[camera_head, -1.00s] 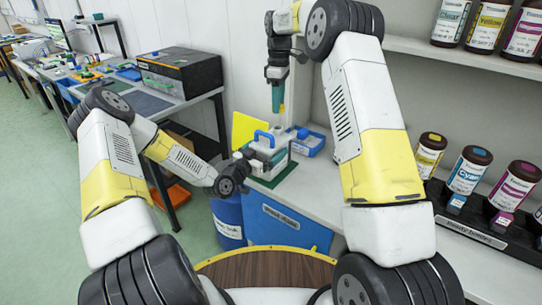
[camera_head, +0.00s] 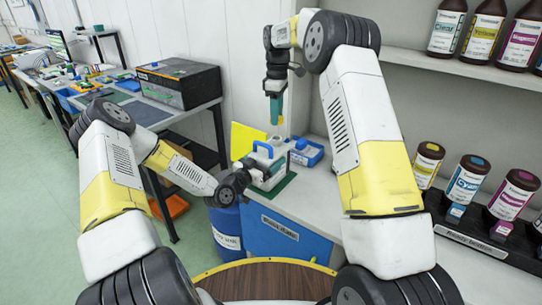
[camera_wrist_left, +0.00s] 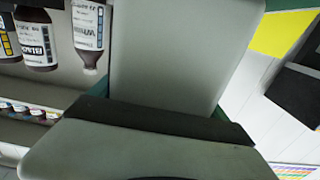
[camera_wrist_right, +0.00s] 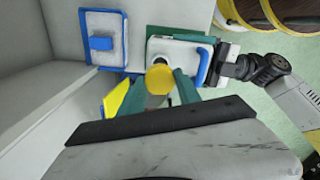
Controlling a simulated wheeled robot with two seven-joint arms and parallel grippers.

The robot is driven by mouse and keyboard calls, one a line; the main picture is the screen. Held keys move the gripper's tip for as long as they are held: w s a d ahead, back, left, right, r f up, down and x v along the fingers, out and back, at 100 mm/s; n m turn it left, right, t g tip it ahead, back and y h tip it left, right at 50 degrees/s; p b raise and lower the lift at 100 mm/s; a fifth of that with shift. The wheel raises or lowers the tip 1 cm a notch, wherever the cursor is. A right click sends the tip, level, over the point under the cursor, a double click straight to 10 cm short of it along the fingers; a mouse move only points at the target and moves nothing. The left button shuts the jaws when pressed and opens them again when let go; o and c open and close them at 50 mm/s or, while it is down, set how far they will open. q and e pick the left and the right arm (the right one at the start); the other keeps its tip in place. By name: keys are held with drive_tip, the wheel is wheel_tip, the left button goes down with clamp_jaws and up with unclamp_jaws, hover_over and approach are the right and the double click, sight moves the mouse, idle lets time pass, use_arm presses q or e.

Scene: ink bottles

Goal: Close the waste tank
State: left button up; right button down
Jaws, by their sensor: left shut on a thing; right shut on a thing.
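The waste tank (camera_head: 262,172) is a white box with a blue handle (camera_head: 263,149); it stands on a green mat (camera_head: 276,190) at the counter's near end. It also shows in the right wrist view (camera_wrist_right: 172,50). My left gripper (camera_head: 243,171) is shut on the tank at its near side; in the left wrist view a large pale surface (camera_wrist_left: 185,50) fills the space between its fingers. My right gripper (camera_head: 275,104) is shut on a yellow cap (camera_wrist_right: 159,79) and holds it above the tank, apart from it. The cap hides part of the tank's top in the right wrist view.
A blue drum (camera_head: 226,227) stands below the counter. A black bottle rack (camera_head: 482,240) holds ink bottles on the right.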

hover_over(277, 138)
drive_tip(key=shift+f, duration=2.2)
drive_tip(key=shift+f, duration=0.1)
drive_tip(key=shift+f, duration=0.8)
drive_tip(key=shift+f, duration=0.6)
